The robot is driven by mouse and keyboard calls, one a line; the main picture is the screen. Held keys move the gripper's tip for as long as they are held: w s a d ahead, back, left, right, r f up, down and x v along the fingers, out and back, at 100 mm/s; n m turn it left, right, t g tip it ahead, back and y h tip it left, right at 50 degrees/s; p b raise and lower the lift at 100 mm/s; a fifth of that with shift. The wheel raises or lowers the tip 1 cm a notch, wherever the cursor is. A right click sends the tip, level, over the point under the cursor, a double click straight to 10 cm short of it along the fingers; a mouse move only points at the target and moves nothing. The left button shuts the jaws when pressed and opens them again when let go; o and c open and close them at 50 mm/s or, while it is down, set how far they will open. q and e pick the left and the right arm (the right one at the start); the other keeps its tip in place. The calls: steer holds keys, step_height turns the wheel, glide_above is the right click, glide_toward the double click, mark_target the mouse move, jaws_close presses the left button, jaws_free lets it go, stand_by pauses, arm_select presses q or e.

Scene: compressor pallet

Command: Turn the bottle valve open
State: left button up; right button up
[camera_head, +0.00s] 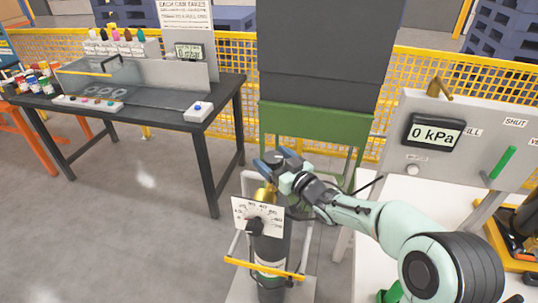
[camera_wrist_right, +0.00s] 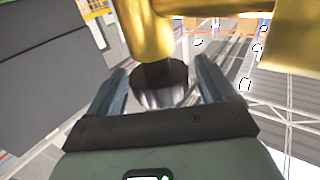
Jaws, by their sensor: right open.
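The gas bottle (camera_head: 271,250) stands upright, dark, with a brass valve body (camera_head: 265,193) on top. The brass also fills the top of the right wrist view (camera_wrist_right: 150,30). My right gripper (camera_head: 274,162) is at the top of the bottle, over the valve. In the right wrist view its two blue-grey fingers (camera_wrist_right: 155,78) are open, one on each side of a dark round valve knob (camera_wrist_right: 160,82). I cannot tell whether they touch it. In the head view the gripper largely hides the knob. My left gripper is not in view.
A white dial plate (camera_head: 257,217) with a black pointer is in front of the bottle. A yellow bar (camera_head: 264,269) crosses low. A panel (camera_head: 470,135) reading 0 kPa, with a green lever (camera_head: 502,163), stands right. A dark bench (camera_head: 150,107) is left; a green-framed grey cabinet (camera_head: 318,125) is behind.

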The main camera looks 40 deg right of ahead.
steer(key=shift+w, duration=1.05)
steer(key=c, duration=1)
steer(key=shift+o, duration=0.2)
steer(key=shift+r+n+y+p, duration=0.15)
steer(key=shift+n+y+p, duration=0.65)
steer(key=shift+y+p, duration=0.4)
steer(key=n+y, duration=0.1)
steer(key=g+y+p, duration=0.1)
steer(key=shift+a+n+y+p, duration=0.2)
steer(key=shift+n+y+p, duration=0.1)
steer(key=shift+n+y, duration=0.1)
steer(key=shift+s+a+n+g+y+p, duration=0.15)
steer(key=shift+n+g+y+p, duration=0.2)
steer(key=shift+n+y, duration=0.35)
